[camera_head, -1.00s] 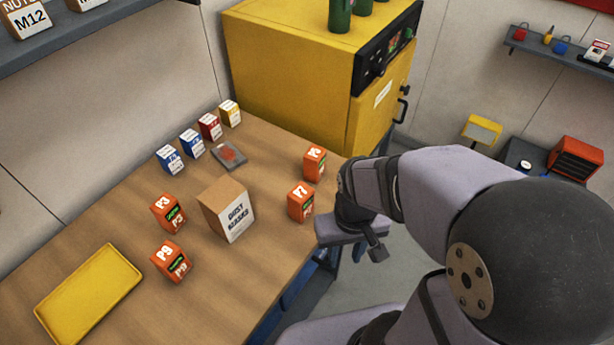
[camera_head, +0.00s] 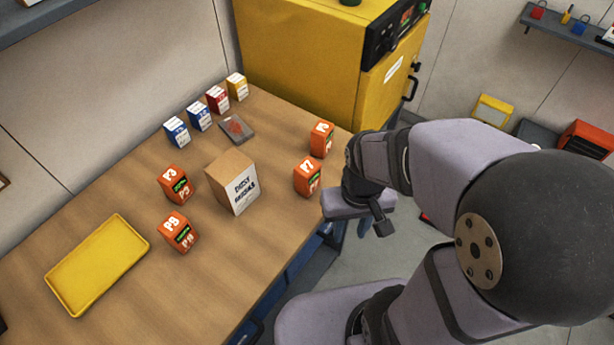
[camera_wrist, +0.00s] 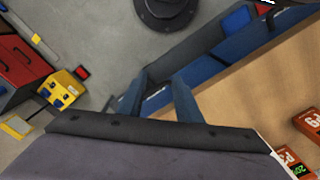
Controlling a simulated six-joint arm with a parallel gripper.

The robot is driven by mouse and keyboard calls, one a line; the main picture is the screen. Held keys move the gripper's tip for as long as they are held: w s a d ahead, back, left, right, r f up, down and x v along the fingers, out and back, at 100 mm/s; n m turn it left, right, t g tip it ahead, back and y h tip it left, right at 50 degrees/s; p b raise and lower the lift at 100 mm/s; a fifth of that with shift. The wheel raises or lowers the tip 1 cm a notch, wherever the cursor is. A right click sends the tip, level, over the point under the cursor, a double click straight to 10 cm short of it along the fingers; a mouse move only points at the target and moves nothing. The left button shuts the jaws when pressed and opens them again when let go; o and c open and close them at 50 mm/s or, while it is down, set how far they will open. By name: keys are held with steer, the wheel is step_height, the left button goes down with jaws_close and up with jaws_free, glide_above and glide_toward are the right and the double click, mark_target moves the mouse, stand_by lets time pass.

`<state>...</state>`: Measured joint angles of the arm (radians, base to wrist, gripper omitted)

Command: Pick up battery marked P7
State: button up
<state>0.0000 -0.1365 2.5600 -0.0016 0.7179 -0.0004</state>
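The battery marked P7 (camera_head: 307,177) is an orange box standing near the table's right edge, in the head view. It is right of the dust masks box (camera_head: 233,181). My gripper (camera_head: 379,226) is to the right of P7, beyond the table edge and apart from it. In the wrist view my gripper (camera_wrist: 156,92) has its two fingers apart with nothing between them. Other orange batteries stand on the table: P3 (camera_head: 175,184), P9 (camera_head: 178,232) and one behind P7 (camera_head: 321,138) whose mark is hard to read. P7 is not clearly identifiable in the wrist view.
A yellow tray (camera_head: 97,264) lies at the table's left. Several small blue, red and yellow-labelled boxes (camera_head: 206,110) line the back, by a grey flat item (camera_head: 237,130). A yellow cabinet (camera_head: 300,62) stands behind. The wooden table (camera_head: 120,215) has bare space between.

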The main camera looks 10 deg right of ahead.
steer(key=o, duration=0.6)
steer(key=shift+s, duration=0.1)
